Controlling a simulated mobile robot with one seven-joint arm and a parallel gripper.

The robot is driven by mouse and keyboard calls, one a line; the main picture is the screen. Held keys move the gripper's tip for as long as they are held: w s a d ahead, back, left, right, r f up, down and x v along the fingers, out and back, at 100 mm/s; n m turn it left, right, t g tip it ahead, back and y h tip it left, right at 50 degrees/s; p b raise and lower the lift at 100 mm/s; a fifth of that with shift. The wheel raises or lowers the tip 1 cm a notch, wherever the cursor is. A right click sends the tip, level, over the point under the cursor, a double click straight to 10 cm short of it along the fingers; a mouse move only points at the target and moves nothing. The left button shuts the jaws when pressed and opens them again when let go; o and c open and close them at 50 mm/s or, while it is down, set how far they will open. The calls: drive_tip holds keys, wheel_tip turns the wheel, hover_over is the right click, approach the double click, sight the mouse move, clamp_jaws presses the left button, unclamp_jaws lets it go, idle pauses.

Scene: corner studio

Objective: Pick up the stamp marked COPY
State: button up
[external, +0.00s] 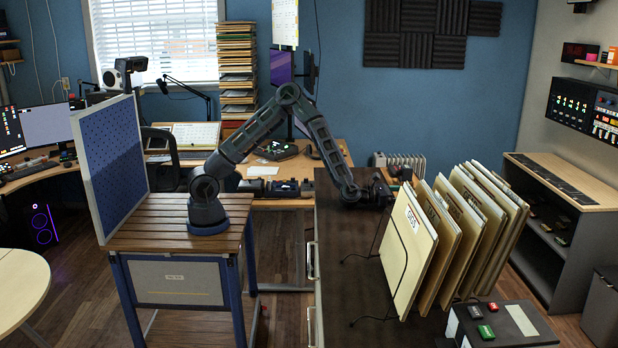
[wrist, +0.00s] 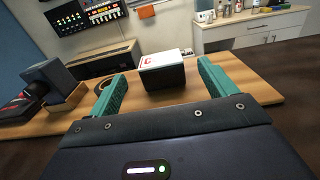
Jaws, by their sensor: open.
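A dark block with a white top and a red letter like a C (wrist: 164,76) stands on the wooden surface in the wrist view. Only that letter is readable, so I cannot tell whether the full word is COPY. My gripper (wrist: 160,72) is open, with one teal finger on each side of the block in the picture. The block looks a little beyond the fingertips, and I see no contact. In the external view my gripper (external: 384,190) is low over the back end of the dark cabinet top, where the block cannot be made out.
A tape roll (wrist: 104,86) lies left of the block, beside a dark box (wrist: 52,78). In the external view a row of upright folders (external: 408,250) stands right of my arm. A box with red and green pieces (external: 515,322) is at the front right.

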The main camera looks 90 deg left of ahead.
drive_tip(key=shift+w, duration=1.95)
drive_tip(key=shift+c, duration=0.2)
drive_tip(key=c, duration=1)
drive_tip(key=shift+c, duration=0.2)
